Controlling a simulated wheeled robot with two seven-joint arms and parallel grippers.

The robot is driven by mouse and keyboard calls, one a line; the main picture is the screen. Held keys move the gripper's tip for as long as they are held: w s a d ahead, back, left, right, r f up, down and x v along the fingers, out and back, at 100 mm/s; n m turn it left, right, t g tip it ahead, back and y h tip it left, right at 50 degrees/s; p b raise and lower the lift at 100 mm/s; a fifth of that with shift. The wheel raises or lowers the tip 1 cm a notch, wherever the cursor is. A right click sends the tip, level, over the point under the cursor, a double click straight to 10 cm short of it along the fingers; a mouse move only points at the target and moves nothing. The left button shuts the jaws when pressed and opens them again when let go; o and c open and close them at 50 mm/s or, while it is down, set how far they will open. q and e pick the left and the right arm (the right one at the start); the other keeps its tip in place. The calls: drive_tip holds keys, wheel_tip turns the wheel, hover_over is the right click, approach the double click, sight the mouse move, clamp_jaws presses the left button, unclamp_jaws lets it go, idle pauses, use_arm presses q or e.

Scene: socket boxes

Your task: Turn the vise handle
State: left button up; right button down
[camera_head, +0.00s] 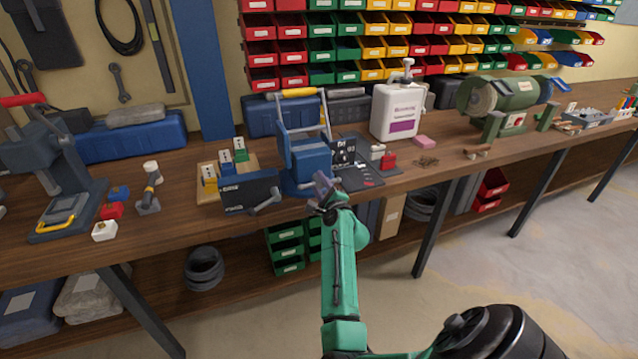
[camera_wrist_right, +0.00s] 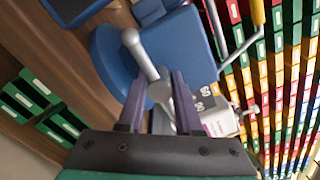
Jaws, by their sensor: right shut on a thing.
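A blue vise (camera_head: 308,160) stands at the front edge of the wooden bench in the head view, and its blue body (camera_wrist_right: 175,45) fills the upper middle of the right wrist view. The silver vise handle (camera_wrist_right: 145,60) is a rod with a ball end, running down between my fingers. My right gripper (camera_head: 324,188) is at the front of the vise. In the right wrist view the right gripper (camera_wrist_right: 160,92) is shut on the handle, one dark finger on each side. The gripper hides part of the handle in the head view. My left gripper is not in view.
A dark block with a lever (camera_head: 250,193) is left of the vise. Behind it is a white jug (camera_head: 397,110); to the right are a dark panel (camera_head: 350,155) and a green bench grinder (camera_head: 505,100). A press (camera_head: 50,160) stands left. The floor in front is clear.

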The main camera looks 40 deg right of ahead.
drive_tip(key=shift+r+n, duration=0.1)
drive_tip(key=shift+n, duration=0.3)
drive_tip(key=n, duration=0.4)
drive_tip(key=shift+r+p, duration=0.1)
drive_tip(key=shift+p, duration=0.2)
drive_tip(key=n+p, duration=0.1)
drive_tip(key=n, duration=0.4)
drive_tip(key=shift+r, duration=0.1)
drive_tip(key=n+p, duration=0.1)
drive_tip(key=n, duration=0.4)
drive_tip(key=shift+d+r, duration=0.1)
drive_tip(key=n+p, duration=0.1)
drive_tip(key=n, duration=0.8)
drive_tip(key=shift+n, duration=0.3)
drive_tip(key=n, duration=0.3)
drive_tip(key=shift+n+b, duration=0.3)
drive_tip(key=shift+b, duration=0.05)
drive_tip(key=n+b, duration=0.1)
drive_tip(key=n, duration=0.3)
drive_tip(key=shift+n+b, duration=0.75)
drive_tip(key=shift+n, duration=1.05)
